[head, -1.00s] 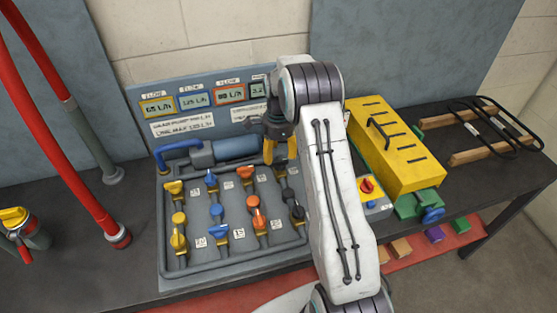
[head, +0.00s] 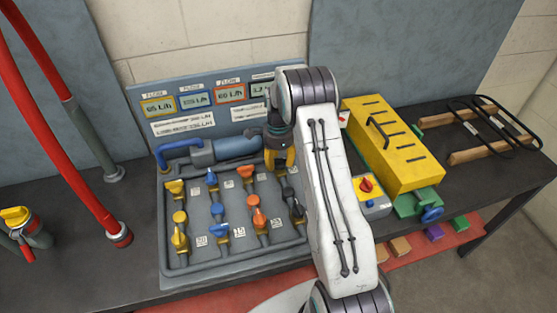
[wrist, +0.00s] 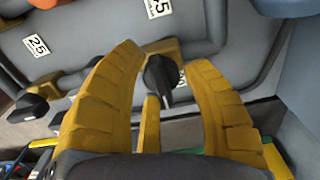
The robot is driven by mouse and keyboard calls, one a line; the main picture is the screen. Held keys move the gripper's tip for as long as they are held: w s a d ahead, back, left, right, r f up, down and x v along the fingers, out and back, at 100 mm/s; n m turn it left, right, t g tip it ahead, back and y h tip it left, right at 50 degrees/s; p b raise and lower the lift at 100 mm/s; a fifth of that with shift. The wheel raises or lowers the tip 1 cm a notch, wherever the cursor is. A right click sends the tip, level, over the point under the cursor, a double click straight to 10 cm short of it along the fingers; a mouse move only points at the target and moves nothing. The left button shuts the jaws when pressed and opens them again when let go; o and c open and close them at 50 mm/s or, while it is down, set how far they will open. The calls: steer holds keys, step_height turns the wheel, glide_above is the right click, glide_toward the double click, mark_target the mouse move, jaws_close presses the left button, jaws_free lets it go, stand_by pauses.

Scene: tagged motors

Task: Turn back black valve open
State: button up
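The back black valve (head: 281,171) is at the back of the right-hand column on the grey valve panel (head: 185,257). In the wrist view its black handle (wrist: 161,72) lies between the fingers of my gripper (wrist: 163,58). The fingers are spread on either side, with a gap visible to the handle. In the head view my gripper (head: 279,157) is over the back right of the panel and partly covers this valve. The front black valve (head: 297,212) is nearer the panel's front edge; its handle also shows at left in the wrist view (wrist: 30,108).
Orange (head: 256,219), blue (head: 217,210) and yellow (head: 179,240) valves stand to the left. Flow displays (head: 194,101) are behind. A red-knob switch box (head: 367,188) and yellow toolbox (head: 393,150) are to the right, beyond my arm.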

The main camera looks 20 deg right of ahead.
steer(key=shift+r, duration=0.1)
jaws_close()
stand_by(0.4)
steer(key=n+b, duration=0.2)
steer(key=n, duration=0.1)
steer(key=shift+n+b, duration=0.3)
steer(key=shift+b, duration=0.05)
steer(key=n+b, duration=0.2)
steer(key=n, duration=0.3)
steer(key=shift+s, duration=0.15)
steer(key=n+b, duration=0.1)
steer(key=n, duration=0.4)
steer(key=shift+s+n, duration=0.15)
steer(key=shift+n, duration=0.25)
steer(key=shift+s+d+f+n+b, duration=0.15)
steer(key=shift+n+b, duration=0.15)
steer(key=shift+n, duration=0.55)
steer(key=shift+w+a+f+n+b, duration=0.1)
steer(key=shift+n+b, duration=0.15)
steer(key=shift+n, duration=0.6)
steer(key=shift+s, duration=0.15)
steer(key=shift+o, duration=1.9)
jaws_free()
steer(key=shift+r, duration=0.1)
